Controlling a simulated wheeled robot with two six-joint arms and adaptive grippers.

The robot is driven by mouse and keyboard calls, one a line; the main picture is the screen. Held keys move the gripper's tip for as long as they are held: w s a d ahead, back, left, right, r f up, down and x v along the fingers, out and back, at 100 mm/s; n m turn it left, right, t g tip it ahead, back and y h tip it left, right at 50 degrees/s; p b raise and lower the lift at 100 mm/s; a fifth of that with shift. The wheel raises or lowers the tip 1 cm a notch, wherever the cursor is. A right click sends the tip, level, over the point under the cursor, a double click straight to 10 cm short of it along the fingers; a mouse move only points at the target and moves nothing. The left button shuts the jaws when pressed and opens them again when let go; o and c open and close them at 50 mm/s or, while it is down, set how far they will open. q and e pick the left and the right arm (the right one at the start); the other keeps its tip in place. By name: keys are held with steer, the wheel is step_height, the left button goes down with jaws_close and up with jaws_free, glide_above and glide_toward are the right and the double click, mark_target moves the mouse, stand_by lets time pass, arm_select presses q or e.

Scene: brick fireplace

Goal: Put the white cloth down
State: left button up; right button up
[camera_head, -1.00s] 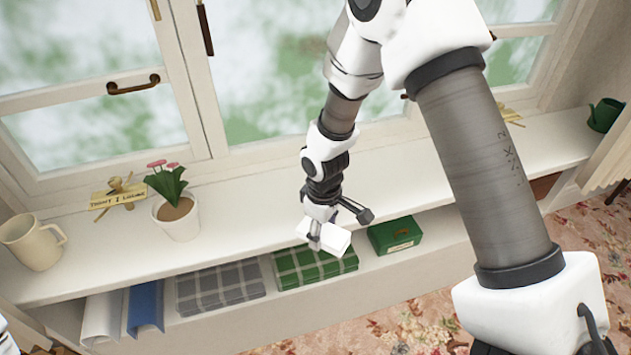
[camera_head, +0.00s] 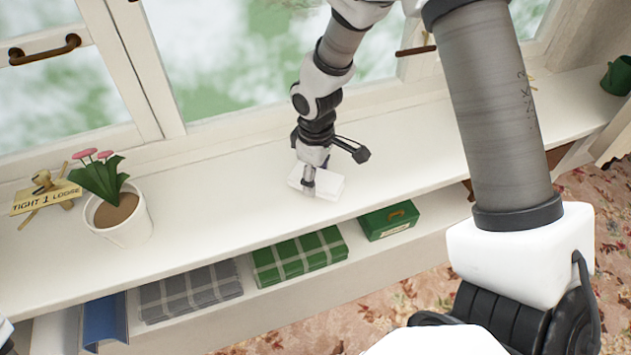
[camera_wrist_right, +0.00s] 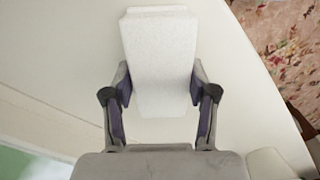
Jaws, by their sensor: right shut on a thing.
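The white cloth (camera_head: 322,184) is a small folded block at the window sill (camera_head: 230,212), in the middle of the head view. My right gripper (camera_head: 312,178) is shut on it from above. In the right wrist view the cloth (camera_wrist_right: 160,55) sits between the two fingers of the gripper (camera_wrist_right: 160,95), with the pale sill behind it. I cannot tell whether the cloth touches the sill. Of my left arm, only a small white part shows at the lower left edge of the head view; its gripper is not seen.
A potted pink flower (camera_head: 122,215) and a small sign (camera_head: 45,195) stand on the sill at left. Below are a green plaid cloth (camera_head: 298,256), a grey plaid cloth (camera_head: 190,292) and a green box (camera_head: 388,220). The sill around the white cloth is clear.

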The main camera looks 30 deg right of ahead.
steer(key=shift+f, duration=0.2)
steer(key=o, duration=1)
steer(key=shift+o, duration=0.2)
step_height(320, 180, up, 12)
steer(key=p, duration=0.1)
steer(key=shift+r, duration=0.15)
